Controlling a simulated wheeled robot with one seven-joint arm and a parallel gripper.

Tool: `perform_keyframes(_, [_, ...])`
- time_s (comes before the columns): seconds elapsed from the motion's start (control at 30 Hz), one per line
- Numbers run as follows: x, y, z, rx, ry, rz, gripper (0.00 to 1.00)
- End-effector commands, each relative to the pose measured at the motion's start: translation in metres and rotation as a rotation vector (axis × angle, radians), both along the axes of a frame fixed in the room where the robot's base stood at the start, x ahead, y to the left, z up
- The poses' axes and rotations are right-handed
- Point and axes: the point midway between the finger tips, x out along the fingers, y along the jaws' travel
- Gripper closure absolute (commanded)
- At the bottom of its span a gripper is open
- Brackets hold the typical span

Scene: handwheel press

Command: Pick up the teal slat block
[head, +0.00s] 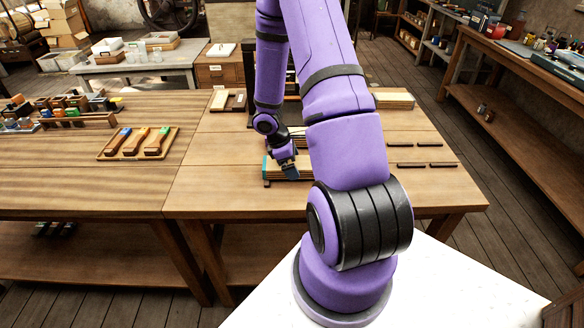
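A small teal piece (266,168) shows at the left end of a low, layered tan block on the right-hand wooden table, near the middle of the picture. I take this to be the teal slat block, but most of it is hidden. My gripper (290,171) points down right at it, with its dark fingers in front of the block. The view is too small to tell whether the fingers touch it or stand open or shut. My purple arm covers the block's right side.
Several dark strips (411,166) lie on the table to the right. A pale stack (394,101) lies behind them. A tray of colored-handled tools (138,143) is on the left-hand table. Bare tabletop (220,165) lies left of the block.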

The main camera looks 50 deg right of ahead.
Motion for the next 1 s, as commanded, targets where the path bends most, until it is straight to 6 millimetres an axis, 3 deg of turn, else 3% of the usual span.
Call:
perform_keyframes(0.27, [-0.001,-0.001,-0.003,0.000,-0.001,0.000,0.00])
perform_keyframes(0.53, [-0.001,-0.001,-0.003,0.000,-0.001,0.000,0.57])
perform_keyframes(1.0, [0.000,-0.002,0.009,-0.002,-0.003,-0.001,0.57])
